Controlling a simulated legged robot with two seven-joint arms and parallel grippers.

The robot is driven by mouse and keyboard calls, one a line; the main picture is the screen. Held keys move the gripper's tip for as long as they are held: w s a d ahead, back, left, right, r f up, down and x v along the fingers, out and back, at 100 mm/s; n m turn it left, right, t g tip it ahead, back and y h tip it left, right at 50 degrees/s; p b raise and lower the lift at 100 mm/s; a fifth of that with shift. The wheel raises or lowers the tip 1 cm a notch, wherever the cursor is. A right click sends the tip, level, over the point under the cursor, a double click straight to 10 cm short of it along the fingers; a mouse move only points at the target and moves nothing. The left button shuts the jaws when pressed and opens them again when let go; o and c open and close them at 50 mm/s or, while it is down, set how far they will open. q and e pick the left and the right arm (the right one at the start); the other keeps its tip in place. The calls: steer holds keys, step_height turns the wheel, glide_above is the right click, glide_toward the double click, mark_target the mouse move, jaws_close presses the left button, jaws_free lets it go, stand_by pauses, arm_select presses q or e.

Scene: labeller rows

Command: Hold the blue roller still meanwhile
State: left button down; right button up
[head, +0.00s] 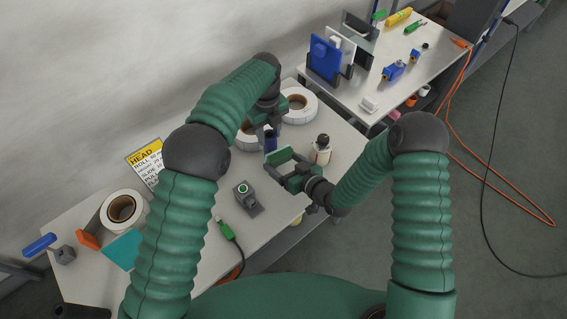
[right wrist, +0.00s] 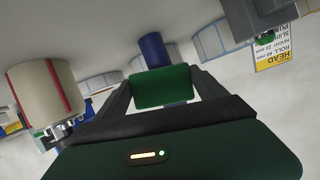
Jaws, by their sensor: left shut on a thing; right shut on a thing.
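The blue roller (head: 270,144) is upright just below my left gripper (head: 268,132), which is shut on it; the fingertips are partly hidden by my arm. The roller also shows in the right wrist view (right wrist: 153,50), beyond the right fingers. My right gripper (head: 279,164) is shut on a flat green piece (head: 279,155), close in front of the roller. In the right wrist view the green piece (right wrist: 162,87) sits between the two fingers. I cannot tell whether it touches the roller.
White label rolls (head: 299,104) lie behind the left gripper. A grey device with a green button (head: 246,196) is nearer.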

mark_target(277, 157)
steer(key=shift+r, duration=1.8)
steer(key=shift+w+f, duration=0.1)
steer(key=shift+f, duration=1.95)
steer(key=shift+s+a, duration=0.4)
steer(key=shift+a, duration=0.15)
steer(key=shift+r, duration=2.1)
steer(key=shift+f, duration=2.1)
steer(key=shift+s, duration=0.1)
steer(key=shift+s+d, duration=0.6)
steer(key=shift+s, duration=0.4)
steer(key=shift+s+d, duration=0.65)
steer(key=shift+s, duration=0.3)
steer(key=shift+s+d, duration=0.6)
steer(key=shift+s, duration=0.4)
